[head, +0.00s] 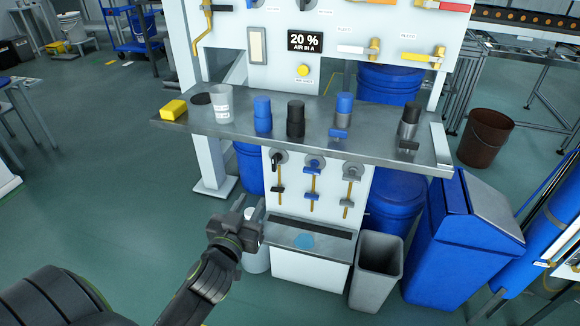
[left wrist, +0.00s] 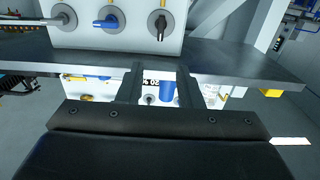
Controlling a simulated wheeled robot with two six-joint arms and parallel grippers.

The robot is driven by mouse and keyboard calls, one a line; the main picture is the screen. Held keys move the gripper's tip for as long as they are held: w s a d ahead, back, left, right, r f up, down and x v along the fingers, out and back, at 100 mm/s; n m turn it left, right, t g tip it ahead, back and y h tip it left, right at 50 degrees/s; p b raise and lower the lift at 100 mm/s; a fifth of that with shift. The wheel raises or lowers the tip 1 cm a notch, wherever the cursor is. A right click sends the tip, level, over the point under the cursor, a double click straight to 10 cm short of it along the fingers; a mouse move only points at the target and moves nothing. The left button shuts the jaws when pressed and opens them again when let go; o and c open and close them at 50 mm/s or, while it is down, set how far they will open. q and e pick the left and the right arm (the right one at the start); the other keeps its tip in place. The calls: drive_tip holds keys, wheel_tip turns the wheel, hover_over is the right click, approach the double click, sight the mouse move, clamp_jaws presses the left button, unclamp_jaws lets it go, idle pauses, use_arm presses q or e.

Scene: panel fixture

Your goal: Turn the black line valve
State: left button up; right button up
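Below the shelf, the white panel (head: 330,202) carries three round valves in a row. The black valve (head: 279,158) is the leftmost, with a dark lever on a grey disc. The blue valve (head: 315,165) is in the middle and the grey valve (head: 353,172) on the right. In the upside-down left wrist view, the black valve (left wrist: 161,24) is at the upper right, its lever roughly vertical. My left gripper (head: 250,207) is open and empty, below and left of the black valve, apart from it. Its two fingers (left wrist: 158,85) show spread in the wrist view. My right gripper is not in view.
The metal shelf (head: 360,147) juts out above the valves and holds a yellow block (head: 173,110), a white cup (head: 222,104) and several capped cylinders. Yellow rods with small handles hang below the valves. A grey bin (head: 377,272) and blue bin (head: 455,250) stand right.

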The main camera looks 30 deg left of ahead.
sight(273, 163)
use_arm(q)
drive_tip(key=b+x, duration=0.1)
drive_tip(key=x, duration=1.6)
drive_tip(key=shift+w+r, duration=0.1)
drive_tip(key=shift+w, duration=0.05)
clamp_jaws()
